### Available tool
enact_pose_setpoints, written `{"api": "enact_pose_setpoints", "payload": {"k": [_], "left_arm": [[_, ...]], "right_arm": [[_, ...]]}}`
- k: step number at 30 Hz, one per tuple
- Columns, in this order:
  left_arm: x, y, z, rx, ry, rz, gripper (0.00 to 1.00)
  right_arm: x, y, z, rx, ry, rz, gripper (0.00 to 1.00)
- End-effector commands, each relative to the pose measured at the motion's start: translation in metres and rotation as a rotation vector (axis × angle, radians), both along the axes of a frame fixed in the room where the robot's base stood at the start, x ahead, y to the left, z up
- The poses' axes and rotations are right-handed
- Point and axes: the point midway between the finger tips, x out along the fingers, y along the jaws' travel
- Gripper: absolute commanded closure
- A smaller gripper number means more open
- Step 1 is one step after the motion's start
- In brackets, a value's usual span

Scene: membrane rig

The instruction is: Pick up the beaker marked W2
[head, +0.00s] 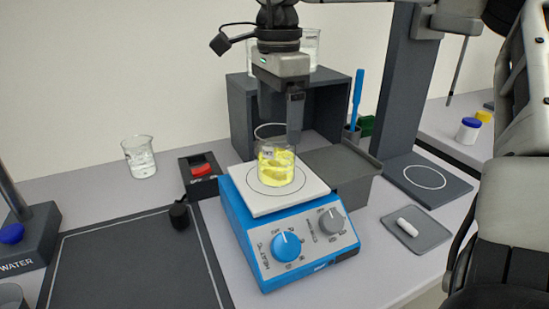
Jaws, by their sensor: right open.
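A glass beaker with yellow liquid (276,168) stands upright on the white top of the blue hotplate (248,205). My right gripper (280,128) is open and points down just above this beaker, its fingers near the rim. I cannot tell whether they touch it. Another beaker with clear liquid (139,158) stands on the bench at left. A further glass (311,45) shows partly behind my right gripper, on top of the grey shelf box. The markings are too small to read, so I cannot tell which beaker is W2. My left gripper is out of view.
A grey shelf box (240,110) stands behind the hotplate, with a grey block (355,185) at its right. A small box with a red switch (201,172) is at left. A dark mat (130,265) lies front left. A tray with a white bar (416,232) is at right.

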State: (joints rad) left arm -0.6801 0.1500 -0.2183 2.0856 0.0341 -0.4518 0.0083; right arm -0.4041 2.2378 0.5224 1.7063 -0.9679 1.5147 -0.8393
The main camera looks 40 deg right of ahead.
Motion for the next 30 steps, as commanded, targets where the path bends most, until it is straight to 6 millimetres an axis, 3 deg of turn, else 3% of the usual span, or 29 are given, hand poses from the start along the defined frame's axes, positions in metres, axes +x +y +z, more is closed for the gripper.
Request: {"api": "enact_pose_setpoints", "payload": {"k": [3,11,18,27,30], "left_arm": [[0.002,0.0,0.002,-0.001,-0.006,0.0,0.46],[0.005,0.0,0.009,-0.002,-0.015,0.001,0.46],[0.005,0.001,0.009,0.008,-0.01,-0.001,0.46],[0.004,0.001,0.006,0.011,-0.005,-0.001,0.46],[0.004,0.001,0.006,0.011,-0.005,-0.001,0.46]], "right_arm": [[0.0,0.0,-0.018,0.001,0.002,0.0,0.1],[0.001,0.0,-0.037,0.002,0.003,0.0,0.1],[0.002,0.0,-0.071,0.001,0.003,-0.001,0.1],[0.003,0.0,-0.078,0.0,-0.002,-0.002,0.1],[0.003,0.0,-0.077,0.0,-0.002,-0.002,0.36]]}}
